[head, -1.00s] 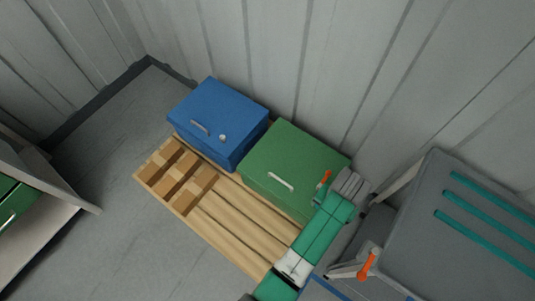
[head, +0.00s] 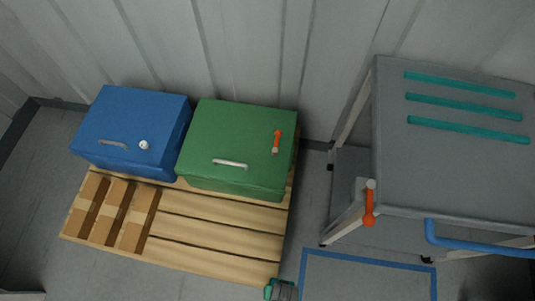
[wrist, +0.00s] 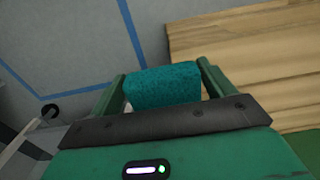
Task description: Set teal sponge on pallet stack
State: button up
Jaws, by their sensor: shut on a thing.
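The teal sponge (wrist: 162,86) is held between the two green fingers of my gripper (wrist: 160,85) in the wrist view. The wooden pallet stack (head: 215,233) stands on the floor against the wall in the head view. Its light slats (wrist: 250,60) also show at the right of the wrist view, beyond the right finger. The sponge appears beside the pallet's edge, over the grey floor. In the head view only a small green and grey part of my arm shows at the bottom edge, and the sponge cannot be made out there.
A blue box (head: 130,130) and a green box (head: 240,146) cover the pallet's back. Several cardboard cartons (head: 113,211) fill its left front; the front right slats are bare. A grey cart (head: 450,160) with teal strips stands right. Blue tape (head: 368,258) marks the floor.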

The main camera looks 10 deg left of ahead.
jog(key=shift+s, duration=0.1)
dwell(0.3)
jog(key=b, duration=0.5)
send_over(249, 264)
jog(key=d, duration=0.1)
jog(key=shift+s+d+f, duration=0.1)
jog(key=shift+s+f, duration=0.1)
jog(key=shift+f, duration=0.25)
jog(key=shift+s+d+f, duration=0.1)
jog(key=shift+s+f, duration=0.1)
jog(key=shift+f, duration=0.25)
jog(key=shift+w+a+r, duration=0.15)
jog(key=shift+w+a, duration=0.05)
jog(key=shift+a, duration=0.1)
jog(key=f+b, duration=0.2)
jog(key=a+f+b, duration=0.1)
jog(key=f+b, duration=0.1)
jog(key=shift+w+a, duration=0.1)
jog(key=shift+w, duration=0.3)
jog(key=shift+s+r+p, duration=0.15)
jog(key=shift+p, duration=0.2)
jog(key=o, duration=0.9)
notch_tip(249, 264, up, 12)
jog(key=p, duration=0.7)
jog(key=shift+p, duration=0.3)
